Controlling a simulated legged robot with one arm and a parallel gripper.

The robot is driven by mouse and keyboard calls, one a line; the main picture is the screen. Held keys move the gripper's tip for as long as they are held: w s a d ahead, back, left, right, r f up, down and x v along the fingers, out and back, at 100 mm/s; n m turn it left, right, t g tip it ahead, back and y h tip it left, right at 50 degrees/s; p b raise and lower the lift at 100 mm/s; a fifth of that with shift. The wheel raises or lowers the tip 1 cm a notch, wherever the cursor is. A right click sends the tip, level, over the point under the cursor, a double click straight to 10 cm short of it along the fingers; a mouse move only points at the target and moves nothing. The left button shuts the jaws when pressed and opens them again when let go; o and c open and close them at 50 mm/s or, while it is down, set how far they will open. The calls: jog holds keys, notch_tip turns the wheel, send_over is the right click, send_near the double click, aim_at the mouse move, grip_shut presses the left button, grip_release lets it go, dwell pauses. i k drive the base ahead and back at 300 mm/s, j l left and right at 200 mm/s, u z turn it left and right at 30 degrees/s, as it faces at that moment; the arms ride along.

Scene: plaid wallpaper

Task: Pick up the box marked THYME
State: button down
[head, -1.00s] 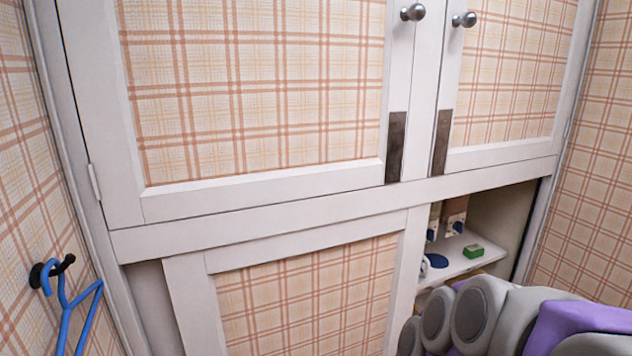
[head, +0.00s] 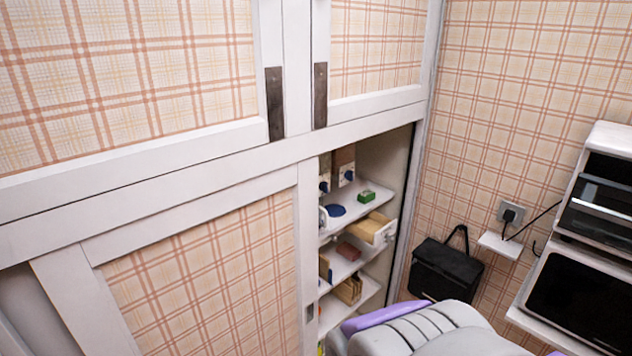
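No lettering can be read, so I cannot tell which box, if any, is marked THYME. Small boxes stand in the open right part of the cupboard. A small green box (head: 367,196) lies on the upper shelf (head: 349,212). A reddish-brown box (head: 348,251) lies on the shelf below it. Tan upright items (head: 348,290) stand on the lowest visible shelf. My grey and purple arm shows at the bottom, in front of and below the shelves. My gripper is not visible.
A sliding plaid door (head: 205,270) covers the cupboard's left part. A tan, white-fronted drawer-like object (head: 372,229) juts out from the shelves. On the right are a black bag (head: 445,270), a small wall shelf (head: 500,245) and oven-like appliances (head: 590,290).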

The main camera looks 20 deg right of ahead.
aim_at(365, 196)
jog(key=i+l, duration=0.6)
jog(key=l, duration=0.25)
jog(key=i+l, duration=0.3)
jog(key=i+l+u, duration=0.1)
jog(key=i+l, duration=0.2)
jog(key=l, duration=0.2)
